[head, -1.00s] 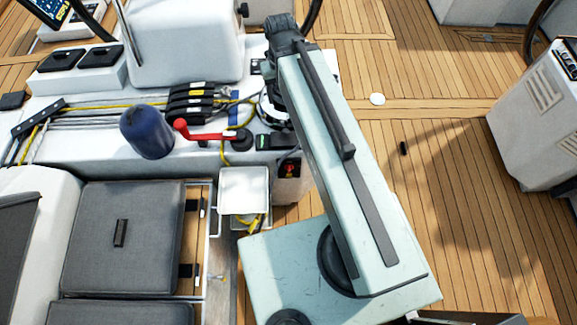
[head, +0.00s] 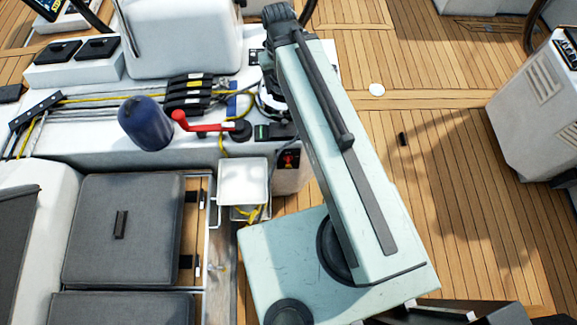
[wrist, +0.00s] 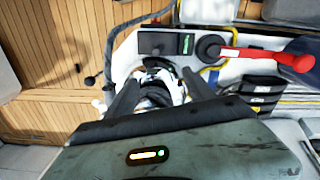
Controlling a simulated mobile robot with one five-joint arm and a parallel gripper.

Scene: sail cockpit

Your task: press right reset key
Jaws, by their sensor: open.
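My gripper (wrist: 160,77) shows in the wrist view with its two dark fingers apart and nothing between them but a view of a shiny round winch (wrist: 153,97) below. A dark panel with two keys lies just beyond the fingertips. Its right key (wrist: 187,44) has a green light, and its left key (wrist: 152,44) is plain dark. In the head view the green-lit key (head: 263,132) is on the left and the dark key (head: 283,131) on the right. I cannot read which is a reset key. The gripper is mostly hidden behind my arm in the head view.
A red-handled crank (head: 205,127) stands beside the panel, with a blue covered winch (head: 146,123) to its left. Black rope clutches (head: 190,95) and lines lie behind. A white tray (head: 243,178) is in front. Open teak deck (head: 440,130) is on the right.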

